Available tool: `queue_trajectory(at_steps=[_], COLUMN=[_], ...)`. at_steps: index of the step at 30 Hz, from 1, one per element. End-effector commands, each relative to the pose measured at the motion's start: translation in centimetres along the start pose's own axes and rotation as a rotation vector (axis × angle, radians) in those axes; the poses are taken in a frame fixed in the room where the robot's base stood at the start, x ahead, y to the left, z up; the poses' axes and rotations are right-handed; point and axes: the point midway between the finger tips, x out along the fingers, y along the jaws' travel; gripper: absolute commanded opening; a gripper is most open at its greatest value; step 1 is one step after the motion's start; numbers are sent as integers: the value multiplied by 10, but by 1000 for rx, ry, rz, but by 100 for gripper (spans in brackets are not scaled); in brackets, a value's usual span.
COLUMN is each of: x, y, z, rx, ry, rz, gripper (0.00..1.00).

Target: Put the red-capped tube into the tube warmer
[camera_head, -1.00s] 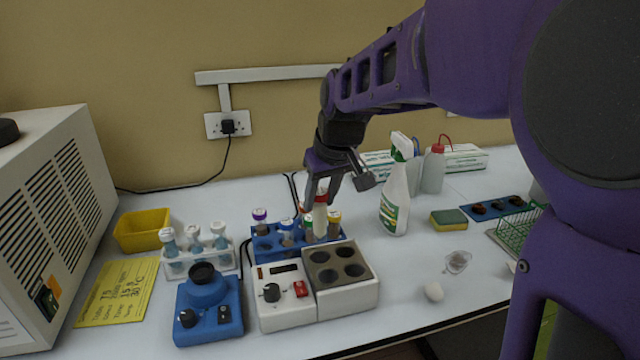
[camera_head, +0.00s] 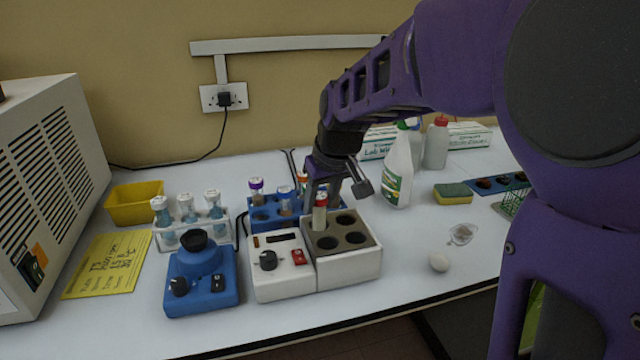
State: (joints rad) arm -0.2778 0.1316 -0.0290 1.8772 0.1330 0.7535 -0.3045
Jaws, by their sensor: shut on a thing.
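My gripper (camera_head: 321,192) is shut on the red-capped tube (camera_head: 320,214) near its cap, and the tube hangs upright. The tube warmer (camera_head: 348,268) is a white box with a dark grey top with several round holes, joined to a control part with a black knob and red switch. The tube's lower end is at the back-left hole. I cannot tell whether it is inside the hole or just above it. The other holes look empty.
A blue rack (camera_head: 262,222) with several capped tubes stands right behind the warmer. A blue mixer (camera_head: 203,280) is to its left, near a clear rack (camera_head: 168,240) of white-capped tubes. A spray bottle (camera_head: 398,175) stands behind on the right.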

Motion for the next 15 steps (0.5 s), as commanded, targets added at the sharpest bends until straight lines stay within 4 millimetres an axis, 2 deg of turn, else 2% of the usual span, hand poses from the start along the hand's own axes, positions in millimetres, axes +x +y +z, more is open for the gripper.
queue_trajectory(at_steps=[8,9,14,15], x=[1,1,1,1], y=[0,0,0,0], z=[0,0,0,0], rx=[0,0,0,-1], ry=[1,0,0,0], rz=[0,0,0,0], gripper=[0,44,73,76])
